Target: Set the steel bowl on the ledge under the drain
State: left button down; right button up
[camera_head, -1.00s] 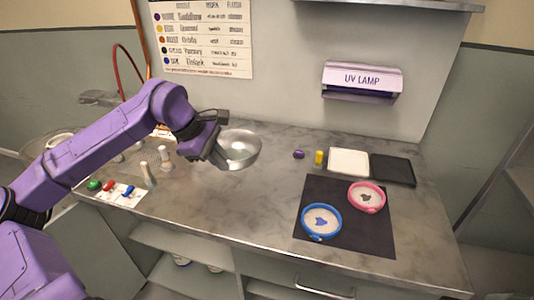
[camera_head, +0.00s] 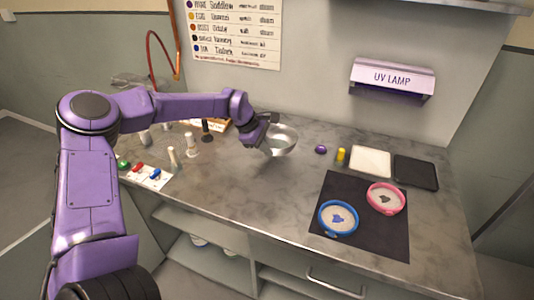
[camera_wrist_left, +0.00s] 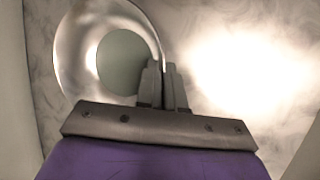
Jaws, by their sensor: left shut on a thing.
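The steel bowl (camera_head: 284,141) is shiny and round, at the back middle of the counter. My left gripper (camera_head: 266,143) is shut on its left rim; whether the bowl touches the counter I cannot tell. In the left wrist view the bowl (camera_wrist_left: 75,50) is beside and behind the closed fingers (camera_wrist_left: 165,85). The drain cannot be made out clearly behind my left arm. An open shelf (camera_head: 190,222) lies under the counter's front edge; I cannot tell whether it is the ledge. My right gripper is out of view.
Small upright pieces (camera_head: 192,145) and a card with coloured knobs (camera_head: 147,176) stand on the left of the counter (camera_head: 250,195). A black mat (camera_head: 362,228) with blue (camera_head: 338,218) and pink (camera_head: 386,198) dishes lies right. The front middle is clear.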

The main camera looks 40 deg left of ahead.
pick_arm(q)
notch_tip(320, 180, down, 3)
jog(key=shift+w+f, duration=0.15)
jog(key=c, duration=1.3)
grip_release()
jog(key=shift+o, duration=0.2)
